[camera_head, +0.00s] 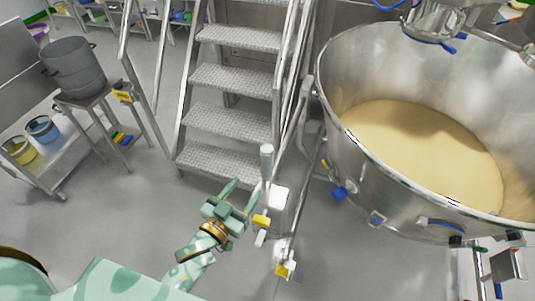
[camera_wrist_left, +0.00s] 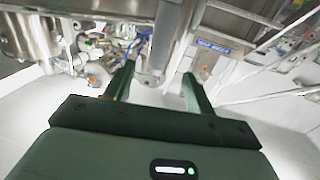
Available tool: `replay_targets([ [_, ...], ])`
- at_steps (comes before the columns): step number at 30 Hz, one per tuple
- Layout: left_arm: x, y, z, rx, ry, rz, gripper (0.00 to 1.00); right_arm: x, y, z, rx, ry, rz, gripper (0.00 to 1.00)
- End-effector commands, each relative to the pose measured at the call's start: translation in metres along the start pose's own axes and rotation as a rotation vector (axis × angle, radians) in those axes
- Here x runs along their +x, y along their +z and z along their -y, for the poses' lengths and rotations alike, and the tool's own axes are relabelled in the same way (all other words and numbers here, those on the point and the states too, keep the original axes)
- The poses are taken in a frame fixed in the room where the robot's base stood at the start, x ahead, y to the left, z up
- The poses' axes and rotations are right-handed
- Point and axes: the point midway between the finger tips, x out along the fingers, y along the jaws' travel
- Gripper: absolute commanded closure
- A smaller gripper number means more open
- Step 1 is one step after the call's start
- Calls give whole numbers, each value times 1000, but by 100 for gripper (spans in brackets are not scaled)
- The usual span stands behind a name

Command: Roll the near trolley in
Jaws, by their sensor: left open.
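A large steel bowl (camera_head: 345,125) filled with pale yellow powder (camera_head: 425,140) stands at the right in the head view. Beside it, a thin upright post carries a grey cylindrical grip (camera_head: 266,160) and a white box (camera_head: 279,198). I cannot tell if this post belongs to a trolley. My left gripper (camera_head: 243,189) is open, its fingers pointing at the post just below the grip. In the left wrist view, a grey cylinder (camera_wrist_left: 166,35) shows beyond and between the spread fingers (camera_wrist_left: 157,82); contact is not visible. My right gripper is not seen.
Steel steps (camera_head: 235,117) with handrails rise behind the post. At the left stand a low steel cart with a blue bucket (camera_head: 42,129) and a yellow bucket (camera_head: 20,150), and a stand holding a grey pot (camera_head: 74,66). Grey floor is clear between cart and steps.

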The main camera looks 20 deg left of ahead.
Motion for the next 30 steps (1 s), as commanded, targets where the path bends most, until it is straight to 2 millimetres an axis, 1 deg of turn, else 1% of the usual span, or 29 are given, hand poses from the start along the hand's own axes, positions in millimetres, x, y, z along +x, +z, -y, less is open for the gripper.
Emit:
replay_targets([
  [1,12,0,0,2,0,-4,45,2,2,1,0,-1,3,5],
  [3,30,0,0,1,0,-3,45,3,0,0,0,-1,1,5],
  [9,82,1,0,0,0,-3,45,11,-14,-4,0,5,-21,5],
  [12,103,2,0,1,0,-1,45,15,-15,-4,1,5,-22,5],
  [15,120,1,0,0,0,-2,45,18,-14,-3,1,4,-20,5],
  [18,130,1,0,0,0,-1,45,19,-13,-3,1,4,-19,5],
  [21,136,1,0,0,-1,1,45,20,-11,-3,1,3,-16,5],
  [29,137,0,0,1,-1,0,45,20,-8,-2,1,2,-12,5],
  [30,137,0,0,1,-1,0,51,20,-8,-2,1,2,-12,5],
])
